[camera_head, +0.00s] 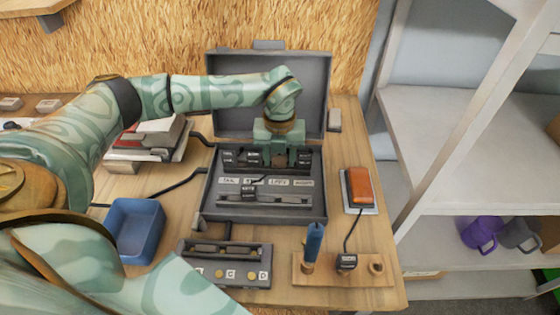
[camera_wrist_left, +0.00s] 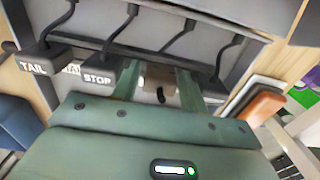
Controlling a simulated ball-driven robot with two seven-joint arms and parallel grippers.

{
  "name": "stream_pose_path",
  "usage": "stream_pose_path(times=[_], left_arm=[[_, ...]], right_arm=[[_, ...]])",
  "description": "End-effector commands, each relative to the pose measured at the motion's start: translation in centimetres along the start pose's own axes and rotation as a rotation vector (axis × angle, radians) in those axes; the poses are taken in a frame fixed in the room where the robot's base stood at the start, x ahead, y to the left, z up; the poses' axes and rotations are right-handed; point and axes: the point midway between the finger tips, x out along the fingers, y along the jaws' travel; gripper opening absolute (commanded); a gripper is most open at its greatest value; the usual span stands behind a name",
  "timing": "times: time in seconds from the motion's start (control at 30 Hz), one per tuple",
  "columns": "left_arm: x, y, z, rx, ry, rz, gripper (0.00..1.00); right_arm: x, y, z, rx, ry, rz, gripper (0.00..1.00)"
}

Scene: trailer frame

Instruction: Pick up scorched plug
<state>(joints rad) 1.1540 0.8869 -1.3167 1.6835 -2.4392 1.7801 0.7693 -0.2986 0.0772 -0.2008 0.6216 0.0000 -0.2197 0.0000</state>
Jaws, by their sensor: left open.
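My left gripper (camera_head: 279,163) is above the upper row of sockets in the open grey case (camera_head: 213,205). In the left wrist view its two fingers (camera_wrist_left: 158,78) are apart, with a small brownish block (camera_wrist_left: 158,76) showing between them; I cannot tell whether they touch it. Dark plugs stand in the row beside the gripper, at its left (camera_head: 228,158) and right (camera_head: 305,156). In the left wrist view plugs labelled TAIL (camera_wrist_left: 34,67) and STOP (camera_wrist_left: 97,78) have cables. I cannot make out which plug is scorched. My right gripper is not in view.
A blue bin (camera_head: 136,228) stands left of the case. A panel with knobs (camera_head: 228,262) lies in front. A wooden block (camera_head: 320,275) holds a blue-handled tool (camera_head: 313,240). An orange device (camera_head: 359,187) lies right of the case. Shelves (camera_head: 455,130) stand at the right.

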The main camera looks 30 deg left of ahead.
Motion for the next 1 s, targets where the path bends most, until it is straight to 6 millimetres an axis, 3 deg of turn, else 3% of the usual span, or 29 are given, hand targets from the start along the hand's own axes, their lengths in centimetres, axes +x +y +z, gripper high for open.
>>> stream_pose_path(times=[0.17, 0.3, 0.67, 0.9, 1.0], left_arm=[[0.0, 0.0, 0.0, 0.000, -0.001, -0.001, 0.44], [0.0, 0.0, 0.0, 0.000, -0.001, -0.001, 0.14], [-0.3, 0.0, 0.1, 0.000, -0.002, -0.002, 0.14], [-3.3, -0.1, 0.1, 0.000, -0.006, -0.005, 0.14], [-5.1, 1.3, -0.4, -0.001, -0.005, -0.002, 0.14]], right_arm=[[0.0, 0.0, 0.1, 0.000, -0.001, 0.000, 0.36], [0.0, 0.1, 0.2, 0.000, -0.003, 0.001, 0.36], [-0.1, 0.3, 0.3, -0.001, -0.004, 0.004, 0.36], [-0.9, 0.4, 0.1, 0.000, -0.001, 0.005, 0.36], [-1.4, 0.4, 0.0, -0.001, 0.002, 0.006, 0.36]])
